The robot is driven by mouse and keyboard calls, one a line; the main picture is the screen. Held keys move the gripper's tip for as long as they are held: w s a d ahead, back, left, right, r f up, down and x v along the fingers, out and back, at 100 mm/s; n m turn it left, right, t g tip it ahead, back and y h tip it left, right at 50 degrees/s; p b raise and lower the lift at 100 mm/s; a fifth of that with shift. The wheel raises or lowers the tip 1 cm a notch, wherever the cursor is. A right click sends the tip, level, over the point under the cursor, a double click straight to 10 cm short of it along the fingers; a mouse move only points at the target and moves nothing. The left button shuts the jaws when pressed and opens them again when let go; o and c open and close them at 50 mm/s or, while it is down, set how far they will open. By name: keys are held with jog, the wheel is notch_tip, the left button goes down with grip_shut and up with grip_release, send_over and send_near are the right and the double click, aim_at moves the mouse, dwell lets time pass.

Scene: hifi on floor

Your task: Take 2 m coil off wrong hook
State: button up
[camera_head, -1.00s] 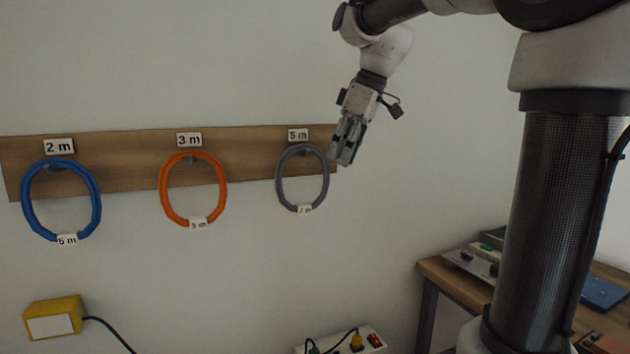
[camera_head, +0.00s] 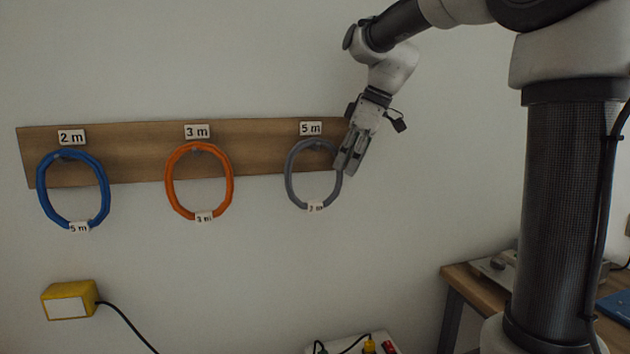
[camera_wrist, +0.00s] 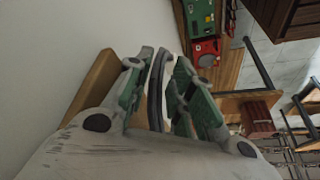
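The grey coil (camera_head: 290,178) hangs on the hook under the 5 m sign (camera_head: 310,128); its small tag (camera_head: 316,206) appears to read 2 m. My gripper (camera_head: 346,168) is at the coil's right side and hides part of it. In the wrist view, my gripper (camera_wrist: 162,70) has its green-padded fingers apart, with the grey coil (camera_wrist: 155,92) running between them. Gaps show beside the coil, so it does not look clamped. The 5 m hook itself is hard to make out.
A blue coil (camera_head: 41,190) tagged 5 m hangs under the 2 m sign (camera_head: 71,137). An orange coil (camera_head: 170,184) tagged 3 m hangs under the 3 m sign (camera_head: 197,131). A yellow box (camera_head: 70,299) is low at left. A table (camera_head: 470,288) stands at lower right.

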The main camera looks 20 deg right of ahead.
aim_at(339, 177)
jog(key=x, duration=0.5)
jog(key=shift+w+f, duration=0.15)
jog(key=shift+f, duration=0.15)
grip_shut()
